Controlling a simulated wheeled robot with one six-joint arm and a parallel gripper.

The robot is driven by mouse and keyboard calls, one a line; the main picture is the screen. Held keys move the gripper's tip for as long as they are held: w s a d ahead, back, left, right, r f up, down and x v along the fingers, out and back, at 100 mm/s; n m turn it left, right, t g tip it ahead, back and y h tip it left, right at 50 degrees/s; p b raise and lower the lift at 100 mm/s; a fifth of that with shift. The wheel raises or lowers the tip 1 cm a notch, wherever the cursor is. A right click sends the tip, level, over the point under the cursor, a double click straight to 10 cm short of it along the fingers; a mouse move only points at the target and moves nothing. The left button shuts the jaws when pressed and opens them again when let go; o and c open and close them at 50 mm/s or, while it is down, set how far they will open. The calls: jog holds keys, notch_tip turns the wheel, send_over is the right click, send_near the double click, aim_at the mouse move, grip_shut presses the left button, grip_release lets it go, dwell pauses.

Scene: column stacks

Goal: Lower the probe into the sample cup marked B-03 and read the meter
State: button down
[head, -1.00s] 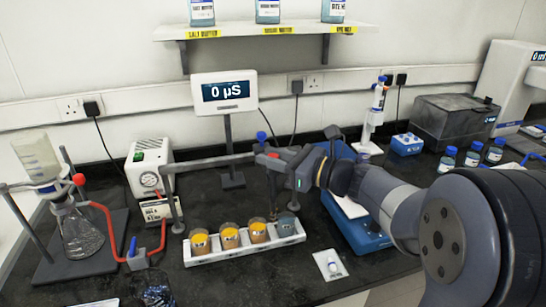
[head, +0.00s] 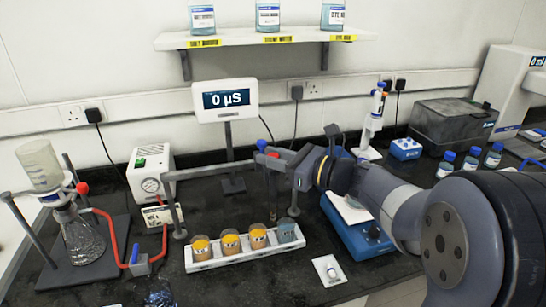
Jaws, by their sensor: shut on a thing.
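The white meter (head: 226,99) reads "0 µS". A white rack (head: 207,263) holds three cups with yellow-orange patches (head: 201,248), (head: 230,241), (head: 258,236) and a grey-blue cup (head: 290,233) at its right end. Their markings are too small to read, so I cannot tell which is B-03. My gripper (head: 274,162) is above and behind the right end of the rack, shut on a dark part. A thin dark rod, apparently the probe (head: 272,197), hangs below it. Its lower end is near the third and fourth cups; I cannot tell whether it is inside either.
A grey bar with a footed post (head: 178,213) stands left of the rack. A flask stand (head: 78,245) with red tubing is at left, beside a white pump (head: 151,172). A blue-based device (head: 358,235) stands right of the rack, close to my arm. A small white card (head: 330,270) lies in front.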

jog(key=shift+r, duration=0.3)
jog(key=c, duration=1.3)
grip_release()
jog(key=shift+o, duration=0.2)
jog(key=shift+f, duration=0.1)
jog(key=b+v, duration=0.1)
jog(key=v, duration=0.9)
jog(key=shift+s+d, duration=0.15)
jog(key=shift+d, duration=0.25)
